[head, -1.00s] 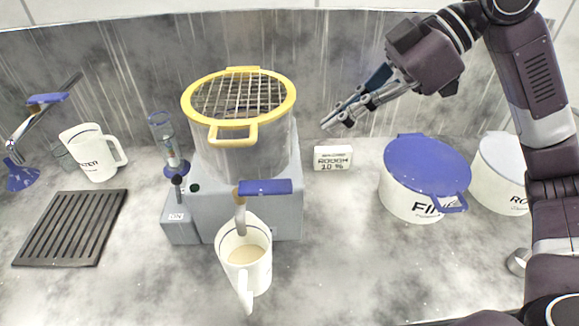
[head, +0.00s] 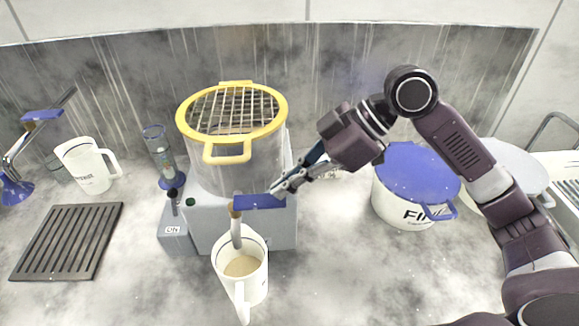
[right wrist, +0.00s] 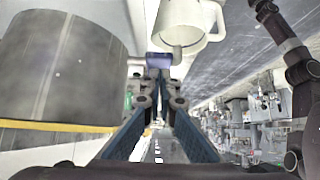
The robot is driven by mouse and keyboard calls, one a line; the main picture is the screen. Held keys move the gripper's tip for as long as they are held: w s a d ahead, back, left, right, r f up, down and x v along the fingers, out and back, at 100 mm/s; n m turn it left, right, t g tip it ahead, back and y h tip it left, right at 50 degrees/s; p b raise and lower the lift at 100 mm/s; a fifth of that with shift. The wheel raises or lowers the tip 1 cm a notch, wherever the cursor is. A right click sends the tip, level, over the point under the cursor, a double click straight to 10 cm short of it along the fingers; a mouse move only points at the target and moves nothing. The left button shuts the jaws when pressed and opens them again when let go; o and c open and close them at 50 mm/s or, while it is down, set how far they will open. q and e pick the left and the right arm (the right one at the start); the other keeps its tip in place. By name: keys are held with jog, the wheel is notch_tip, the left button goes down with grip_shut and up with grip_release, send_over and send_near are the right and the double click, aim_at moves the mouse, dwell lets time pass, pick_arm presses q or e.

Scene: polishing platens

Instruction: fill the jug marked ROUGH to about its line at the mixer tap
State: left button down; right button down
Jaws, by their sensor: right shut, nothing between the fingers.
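A white jug (head: 256,285) stands upright under the mixer tap, its handle toward me. Beige slurry (head: 242,266) is in it, below the dark line near its rim. Its marking is not readable from here. The tap's blue lever (head: 256,201) sits above the jug, on the front of the mixer (head: 270,232); I cannot tell if slurry is running. My right gripper (head: 276,189) is shut and empty, its tips at the lever's right end; I cannot tell if they touch. In the right wrist view the lever (right wrist: 160,62) and jug (right wrist: 190,20) show just beyond the fingertips. My left gripper is out of view.
A clear tank with a yellow rim (head: 184,118) and grid tops the mixer. A switch box (head: 174,238) marked ON, another jug (head: 88,167) and a slotted dark mat (head: 66,240) are left. A blue-lidded pail (head: 402,205) stands right. Counter right of the jug is clear.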

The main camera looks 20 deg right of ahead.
jog(key=shift+f, duration=0.35)
